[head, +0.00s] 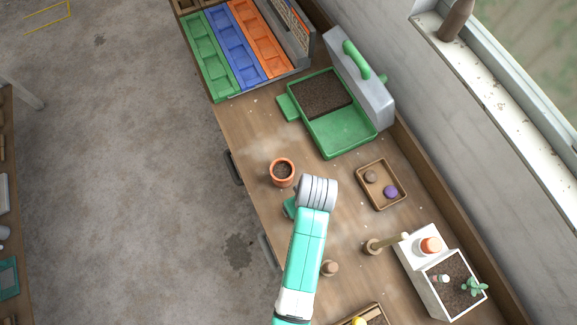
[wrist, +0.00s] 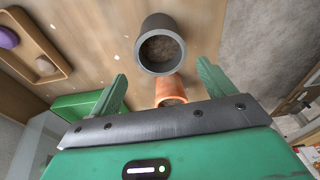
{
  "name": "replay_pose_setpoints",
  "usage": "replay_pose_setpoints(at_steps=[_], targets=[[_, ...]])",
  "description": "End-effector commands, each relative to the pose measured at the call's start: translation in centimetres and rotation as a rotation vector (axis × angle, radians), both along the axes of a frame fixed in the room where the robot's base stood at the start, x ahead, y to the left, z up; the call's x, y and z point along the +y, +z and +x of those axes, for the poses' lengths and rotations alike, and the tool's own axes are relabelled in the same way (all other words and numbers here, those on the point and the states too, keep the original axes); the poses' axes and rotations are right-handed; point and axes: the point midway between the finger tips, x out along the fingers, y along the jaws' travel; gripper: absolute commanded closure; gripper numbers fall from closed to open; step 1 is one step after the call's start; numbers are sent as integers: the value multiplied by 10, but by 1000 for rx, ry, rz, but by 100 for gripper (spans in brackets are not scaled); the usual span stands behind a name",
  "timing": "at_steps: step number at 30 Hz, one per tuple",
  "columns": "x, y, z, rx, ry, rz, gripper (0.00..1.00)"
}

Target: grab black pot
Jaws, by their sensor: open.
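The black pot (wrist: 147,62) is a dark grey cylinder with soil inside, in the upper middle of the wrist view. I see into its open mouth. In the head view I cannot make it out; my arm covers that part of the bench. My gripper (wrist: 162,71) is open, with its green fingers spread apart. In the wrist picture the pot's rim appears between and just above the fingertips. Nothing is held. I cannot tell the exact gap between fingers and pot.
A terracotta pot (head: 282,184) stands close by; the wrist view shows it below the black pot (wrist: 171,89). A wooden tray (head: 381,204) with a brown and a purple item is to the right. A green tray (head: 346,133) with soil lies behind. The bench's left edge is near.

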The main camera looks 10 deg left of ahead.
Motion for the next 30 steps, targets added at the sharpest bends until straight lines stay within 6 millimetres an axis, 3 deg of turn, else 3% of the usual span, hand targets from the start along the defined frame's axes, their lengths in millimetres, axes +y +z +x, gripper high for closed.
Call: replay_pose_setpoints(at_steps=[14,22,30], targets=[[3,-32,1,12,4,1,18],[7,-76,5,12,3,2,18],[7,-80,6,9,3,0,18]])
